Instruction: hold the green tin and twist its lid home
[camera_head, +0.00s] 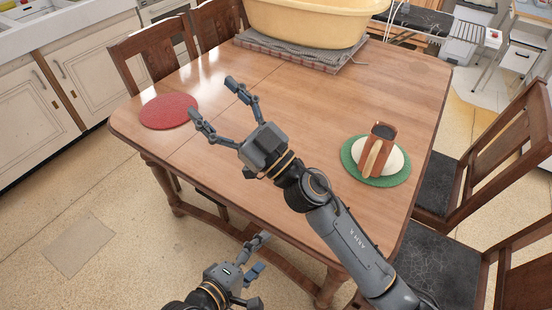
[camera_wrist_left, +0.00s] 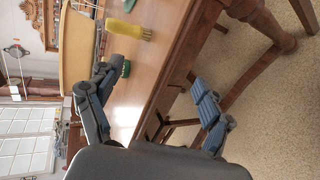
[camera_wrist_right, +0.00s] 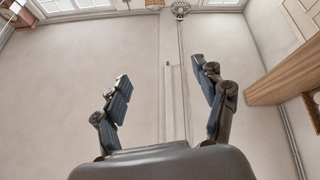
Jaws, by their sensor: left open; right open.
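The green tin and its lid cannot be made out in the head view; my right arm covers part of the table there. In the left wrist view a small dark green object (camera_wrist_left: 125,69) shows beside one finger; it may be the tin, mostly hidden. My left gripper (camera_head: 262,252) is open, low by the table's near edge; its spread fingers also show in the left wrist view (camera_wrist_left: 155,85). My right gripper (camera_head: 212,98) is open and empty above the table, between the red mat and the tub. In the right wrist view its fingers (camera_wrist_right: 160,75) frame only ceiling.
A yellow brush (camera_wrist_left: 130,31) shows in the left wrist view. Chairs (camera_head: 500,150) stand at right.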

